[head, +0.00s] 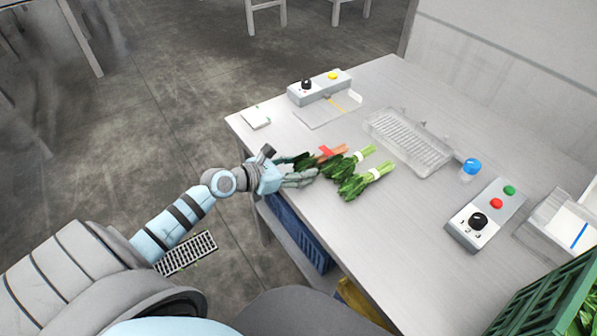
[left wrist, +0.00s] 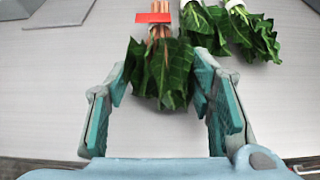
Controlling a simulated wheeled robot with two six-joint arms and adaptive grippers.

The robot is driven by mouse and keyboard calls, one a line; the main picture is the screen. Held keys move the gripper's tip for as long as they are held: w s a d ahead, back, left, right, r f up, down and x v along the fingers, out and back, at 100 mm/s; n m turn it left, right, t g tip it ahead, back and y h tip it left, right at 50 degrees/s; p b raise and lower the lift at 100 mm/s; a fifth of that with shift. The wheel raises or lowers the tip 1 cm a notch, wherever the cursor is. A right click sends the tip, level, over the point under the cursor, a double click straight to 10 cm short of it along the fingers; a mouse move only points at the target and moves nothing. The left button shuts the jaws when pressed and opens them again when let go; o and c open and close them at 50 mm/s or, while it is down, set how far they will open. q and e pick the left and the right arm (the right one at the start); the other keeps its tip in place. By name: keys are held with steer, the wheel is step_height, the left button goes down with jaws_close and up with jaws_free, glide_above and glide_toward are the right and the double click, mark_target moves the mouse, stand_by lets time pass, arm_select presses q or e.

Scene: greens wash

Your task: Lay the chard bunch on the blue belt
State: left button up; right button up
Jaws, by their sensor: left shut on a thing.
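The chard bunch (head: 327,152) has dark green leaves, orange stems and a red band. It is on the near left part of the table, stems pointing away from me. My left gripper (head: 307,170) is shut on its leafy end. The left wrist view shows the chard leaves (left wrist: 160,72) between the two fingers. A white surface with a blue stripe (head: 578,236) shows at the right edge, inside a clear-sided frame; it may be the blue belt. My right gripper is not in view.
Two white-banded green bunches (head: 352,164) (head: 366,181) lie close right of the chard. A clear tray (head: 408,142), a blue-capped bottle (head: 469,170) and a control box (head: 482,217) stand farther right. A green crate (head: 548,305) is at lower right. The table's front middle is clear.

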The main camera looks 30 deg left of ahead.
arm_select(q)
steer(key=o, duration=1.3)
steer(key=shift+s+r, duration=0.1)
steer(key=shift+r, duration=0.15)
steer(key=v, duration=1.1)
steer(key=shift+s, duration=0.35)
